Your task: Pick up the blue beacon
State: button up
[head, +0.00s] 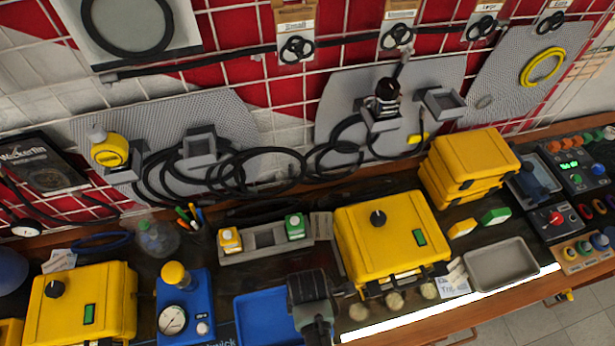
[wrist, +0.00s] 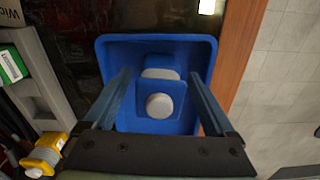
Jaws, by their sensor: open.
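The blue beacon (wrist: 158,88) has a blue body with pale, rounded caps. In the wrist view it lies inside a blue tray (wrist: 107,48). My gripper (wrist: 161,76) is open above the tray, with one finger on each side of the beacon and nothing held. Any contact between fingers and beacon cannot be told. In the head view my gripper (head: 313,310) is at the bottom centre, beside the blue tray (head: 250,315); the beacon is hidden there.
A grey holder (head: 264,243) with a yellow beacon (head: 229,240) and a green beacon (head: 295,226) stands behind the tray. A large yellow case (head: 385,240) stands to the right. A blue gauge unit (head: 184,310) stands to the left. The bench edge (wrist: 244,45) runs close beside the tray.

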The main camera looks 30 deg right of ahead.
jog(key=shift+c, duration=0.2)
grip_shut()
jog(key=shift+r, duration=0.1)
